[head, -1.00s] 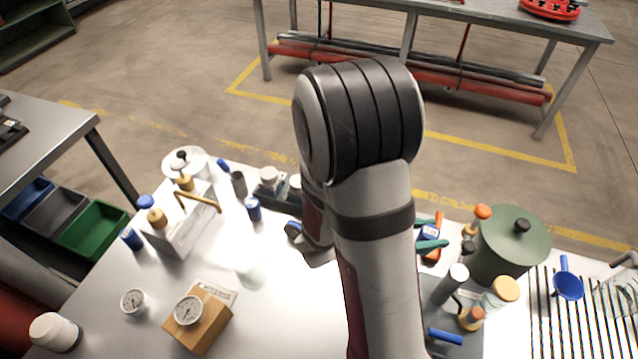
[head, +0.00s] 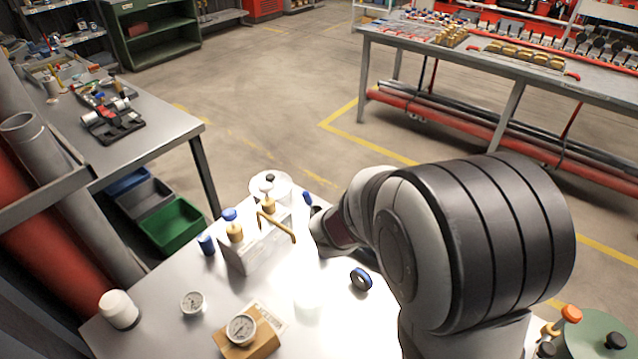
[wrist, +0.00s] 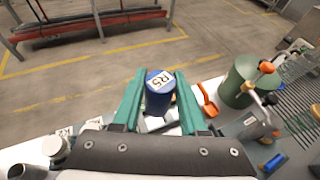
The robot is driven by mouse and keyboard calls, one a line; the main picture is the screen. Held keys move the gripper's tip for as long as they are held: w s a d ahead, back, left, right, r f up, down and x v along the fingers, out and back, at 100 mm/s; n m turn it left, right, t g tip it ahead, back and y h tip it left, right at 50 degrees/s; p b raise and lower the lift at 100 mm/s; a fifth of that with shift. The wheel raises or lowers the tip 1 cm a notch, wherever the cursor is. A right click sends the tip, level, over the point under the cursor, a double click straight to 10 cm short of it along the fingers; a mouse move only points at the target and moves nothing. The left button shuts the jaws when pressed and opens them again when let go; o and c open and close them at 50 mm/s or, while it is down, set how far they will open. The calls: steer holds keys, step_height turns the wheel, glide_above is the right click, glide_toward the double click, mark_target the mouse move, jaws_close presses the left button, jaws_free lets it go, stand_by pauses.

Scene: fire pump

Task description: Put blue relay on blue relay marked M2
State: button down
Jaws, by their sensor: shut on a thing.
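My gripper (wrist: 157,100) has green fingers, shut on a blue relay (wrist: 160,104) with a white label that reads R5 on its end. It is held between the two fingers, above the white table. In the head view the gripper and held relay are hidden by my arm. Small blue cylinders stand on the table in the head view: one at the left (head: 207,245) and one near the far edge (head: 308,199). I cannot read M2 on anything.
A light tray with a brass handle (head: 277,227), a gauge on a cardboard box (head: 247,345), a loose gauge (head: 193,303) and a white jar (head: 119,310) occupy the left. A green pot (wrist: 239,82) and an orange tool (wrist: 208,101) stand right in the wrist view.

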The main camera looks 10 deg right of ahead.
steer(key=w+a+n+t+y, duration=0.2)
steer(key=w+a+n+t, duration=0.1)
steer(key=w+a, duration=0.6)
steer(key=n+t+y, duration=0.6)
steer(key=n+y, duration=0.5)
glide_above(204, 237)
step_height(204, 237, down, 15)
steer(key=shift+r, duration=0.15)
steer(key=shift+c, duration=2.2)
jaws_free()
